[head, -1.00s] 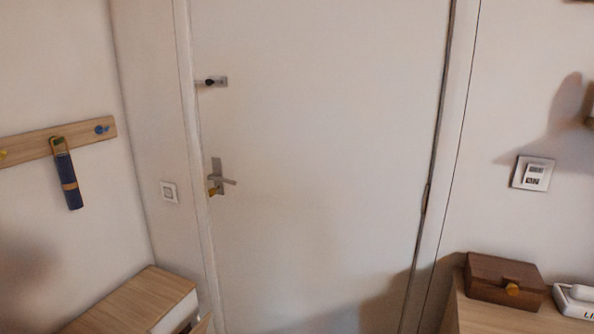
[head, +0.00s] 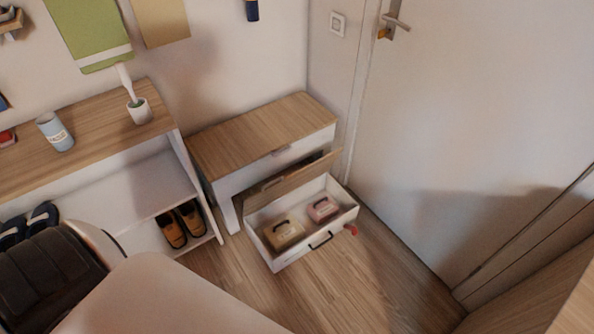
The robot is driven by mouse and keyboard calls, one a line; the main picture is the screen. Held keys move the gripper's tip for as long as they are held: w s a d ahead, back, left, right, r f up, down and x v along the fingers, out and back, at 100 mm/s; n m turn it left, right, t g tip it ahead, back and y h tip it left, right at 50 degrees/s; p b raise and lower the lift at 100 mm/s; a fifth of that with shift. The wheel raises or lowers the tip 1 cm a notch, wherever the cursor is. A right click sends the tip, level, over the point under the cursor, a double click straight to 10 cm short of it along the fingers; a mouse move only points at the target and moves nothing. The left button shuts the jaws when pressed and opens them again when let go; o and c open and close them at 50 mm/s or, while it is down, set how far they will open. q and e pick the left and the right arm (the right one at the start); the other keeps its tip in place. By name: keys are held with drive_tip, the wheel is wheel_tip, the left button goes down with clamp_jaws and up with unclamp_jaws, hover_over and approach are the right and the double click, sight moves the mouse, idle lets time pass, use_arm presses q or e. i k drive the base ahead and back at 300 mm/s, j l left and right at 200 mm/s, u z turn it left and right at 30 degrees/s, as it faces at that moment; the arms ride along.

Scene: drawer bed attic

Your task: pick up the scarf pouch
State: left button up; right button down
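A white drawer (head: 290,262) stands pulled open low in a small cabinet at the middle of the head view. Inside it lie two small pouch-like items with dark handles: a tan-yellow one (head: 284,236) on the left and a pink one (head: 323,210) on the right. Their labels are too small to read, so I cannot tell which is the scarf pouch. Neither of my grippers is in view.
The wood-topped cabinet (head: 262,135) stands beside the door (head: 480,110). A shelf unit (head: 95,135) at left holds a blue-white cup (head: 55,132), a brush in a pot (head: 139,111) and shoes (head: 180,225). A red object (head: 350,229) sits by the drawer's right side.

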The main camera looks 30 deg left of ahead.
sight(321, 210)
drive_tip(key=u, duration=0.9)
